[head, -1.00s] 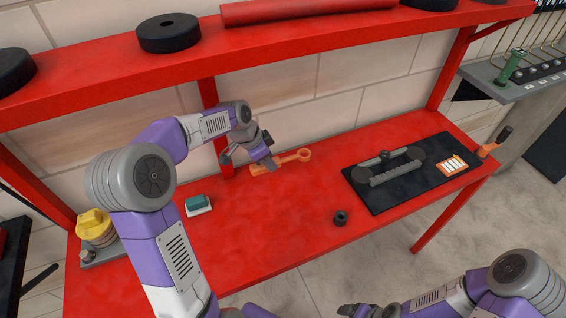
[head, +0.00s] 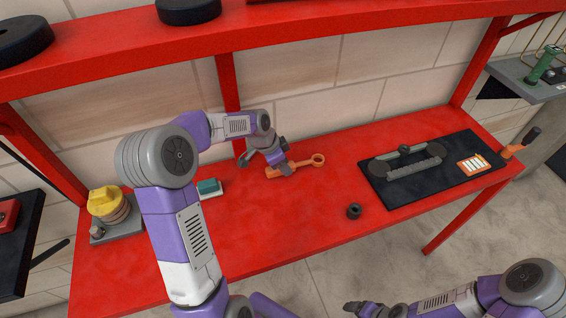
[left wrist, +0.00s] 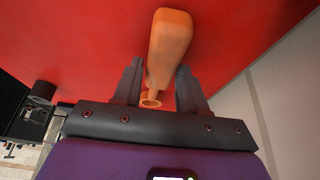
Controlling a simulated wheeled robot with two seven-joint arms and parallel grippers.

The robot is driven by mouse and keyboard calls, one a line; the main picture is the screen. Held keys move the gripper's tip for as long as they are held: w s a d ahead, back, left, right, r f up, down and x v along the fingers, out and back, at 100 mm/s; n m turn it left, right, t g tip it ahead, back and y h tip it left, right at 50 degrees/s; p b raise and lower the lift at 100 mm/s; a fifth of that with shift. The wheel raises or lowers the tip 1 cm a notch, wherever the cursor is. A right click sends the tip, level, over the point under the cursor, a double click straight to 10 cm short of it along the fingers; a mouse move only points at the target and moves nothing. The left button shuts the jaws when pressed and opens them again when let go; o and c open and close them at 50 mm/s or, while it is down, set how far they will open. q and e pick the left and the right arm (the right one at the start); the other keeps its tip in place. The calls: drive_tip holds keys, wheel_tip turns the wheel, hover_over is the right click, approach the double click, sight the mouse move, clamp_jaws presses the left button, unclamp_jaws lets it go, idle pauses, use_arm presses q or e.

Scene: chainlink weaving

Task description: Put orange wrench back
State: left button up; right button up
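The orange wrench (head: 298,166) lies on or just above the red bench, near its back edge, with its ring end to the right. My left gripper (head: 285,168) is at the wrench's handle.
The red bench (head: 270,220) also holds a teal-and-white block (head: 209,188), a yellow-topped device (head: 107,205), a small dark ring (head: 354,211) and a black mat (head: 450,180) with a grey part. An orange-and-black tool (head: 520,143) is at the right edge. A red shelf (head: 290,30) runs above.

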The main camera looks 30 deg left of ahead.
use_arm(q)
drive_tip(key=shift+o, duration=1.3)
drive_tip(key=v, duration=0.2)
drive_tip(key=p+v, duration=0.1)
drive_tip(key=v, duration=0.1)
drive_tip(key=p+v, duration=0.1)
drive_tip(key=v, duration=0.1)
drive_tip(key=shift+s+d+r, duration=0.25)
drive_tip(key=shift+r, duration=0.1)
drive_tip(key=shift+s+a+r+p, duration=0.15)
drive_tip(key=shift+r+p, duration=0.15)
drive_tip(key=shift+r, duration=0.15)
